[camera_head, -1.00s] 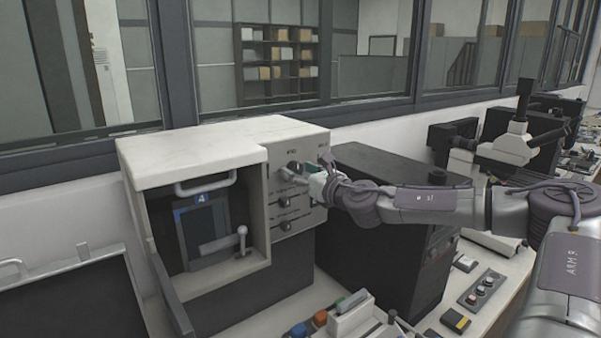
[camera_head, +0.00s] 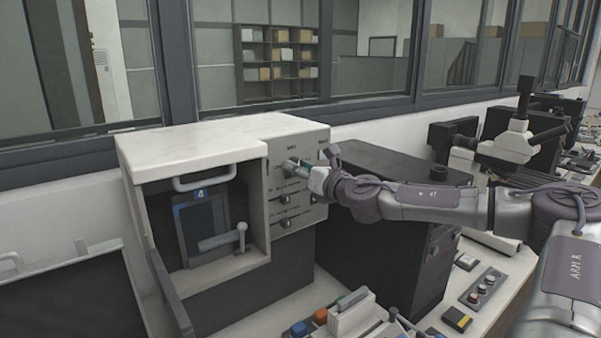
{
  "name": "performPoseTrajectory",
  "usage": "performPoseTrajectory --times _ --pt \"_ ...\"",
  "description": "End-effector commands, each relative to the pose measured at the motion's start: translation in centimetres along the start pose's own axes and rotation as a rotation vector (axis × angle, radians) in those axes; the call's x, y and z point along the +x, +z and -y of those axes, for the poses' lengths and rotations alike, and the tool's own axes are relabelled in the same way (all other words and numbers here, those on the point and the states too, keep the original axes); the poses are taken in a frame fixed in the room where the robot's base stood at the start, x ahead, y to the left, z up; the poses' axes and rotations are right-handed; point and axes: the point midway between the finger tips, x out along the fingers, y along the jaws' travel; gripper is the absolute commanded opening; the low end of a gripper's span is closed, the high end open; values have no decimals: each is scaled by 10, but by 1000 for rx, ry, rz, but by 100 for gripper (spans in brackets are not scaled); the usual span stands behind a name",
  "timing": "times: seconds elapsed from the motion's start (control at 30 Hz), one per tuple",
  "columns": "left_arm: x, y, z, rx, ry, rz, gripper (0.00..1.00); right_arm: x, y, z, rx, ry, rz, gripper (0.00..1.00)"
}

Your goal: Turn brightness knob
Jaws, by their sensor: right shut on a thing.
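The mounting press (camera_head: 200,148) is a cream box with a control panel (camera_head: 280,160) on its right front. My right gripper (camera_head: 290,166) is at the upper part of this panel, shut on a knob there. The gripper and wrist hide most of that knob, so I cannot read its setting. Two dark knobs show lower on the panel, a middle knob (camera_head: 285,198) and a bottom knob (camera_head: 285,223). The panel labels are too small to read surely. My left gripper is not in view.
The press's open bay holds a screen (camera_head: 203,228) marked 4 and a lever (camera_head: 241,238). A black cabinet (camera_head: 365,240) stands right of the press, under my right arm. Coloured buttons (camera_head: 320,316) are in front. A microscope (camera_head: 515,145) stands farther right.

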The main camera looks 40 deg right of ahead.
Motion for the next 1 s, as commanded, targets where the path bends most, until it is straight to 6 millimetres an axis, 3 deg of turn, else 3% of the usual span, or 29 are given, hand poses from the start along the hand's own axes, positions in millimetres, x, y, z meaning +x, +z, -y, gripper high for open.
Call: performPoseTrajectory --times 1.0 --pt "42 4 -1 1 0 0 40 0 -1 1 938 1 2 4"
